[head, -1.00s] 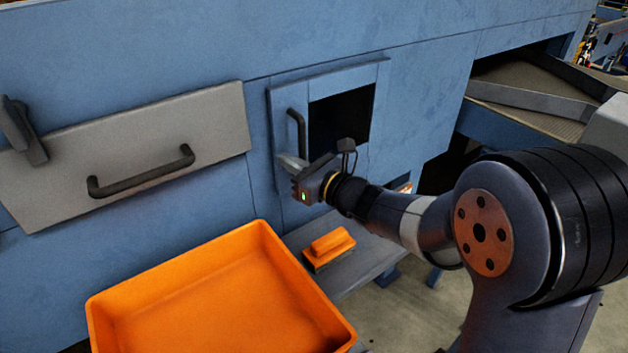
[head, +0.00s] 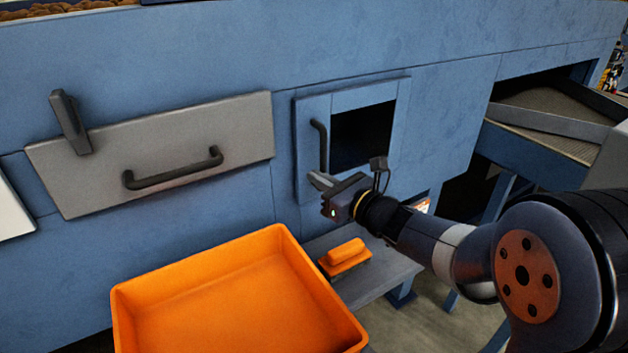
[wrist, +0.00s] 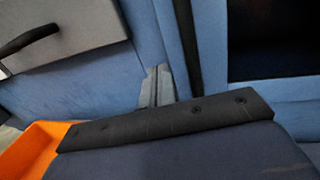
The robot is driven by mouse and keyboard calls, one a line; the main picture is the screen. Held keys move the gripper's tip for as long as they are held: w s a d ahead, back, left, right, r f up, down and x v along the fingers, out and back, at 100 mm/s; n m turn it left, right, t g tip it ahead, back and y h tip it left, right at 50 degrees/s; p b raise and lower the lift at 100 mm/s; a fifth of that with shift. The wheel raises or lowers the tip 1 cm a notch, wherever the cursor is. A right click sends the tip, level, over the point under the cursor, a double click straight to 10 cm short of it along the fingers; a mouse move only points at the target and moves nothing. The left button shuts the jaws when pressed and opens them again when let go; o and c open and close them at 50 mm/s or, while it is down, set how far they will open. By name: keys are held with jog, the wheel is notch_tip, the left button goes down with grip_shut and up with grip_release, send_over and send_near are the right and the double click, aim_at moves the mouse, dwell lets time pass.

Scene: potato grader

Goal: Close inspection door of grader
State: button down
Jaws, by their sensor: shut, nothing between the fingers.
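The inspection door (head: 311,112) is a blue panel on the grader's blue side wall, with an upright black handle (head: 323,147) at its left. A dark rectangular area (head: 363,134) lies right of the handle; I cannot tell whether it is a window or an opening. My gripper (head: 316,181) is shut and empty, its fingertips by the handle's lower end. In the wrist view the fingertips (wrist: 157,84) are together, just left of the black handle (wrist: 186,45). Whether they touch the handle or panel is unclear.
An orange crate (head: 125,318) stands below, in front of the wall. An orange-backed brush (head: 345,256) lies on a grey ledge (head: 385,278) below the door. A grey hatch (head: 240,128) with a black handle is to the left. A conveyor (head: 545,128) is at right.

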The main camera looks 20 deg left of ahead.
jog(key=s+b+v, duration=0.1)
jog(key=v, duration=0.7)
jog(key=shift+s+f, duration=0.15)
jog(key=shift+s, duration=0.35)
jog(key=shift+w+a, duration=0.1)
jog(key=shift+a, duration=0.05)
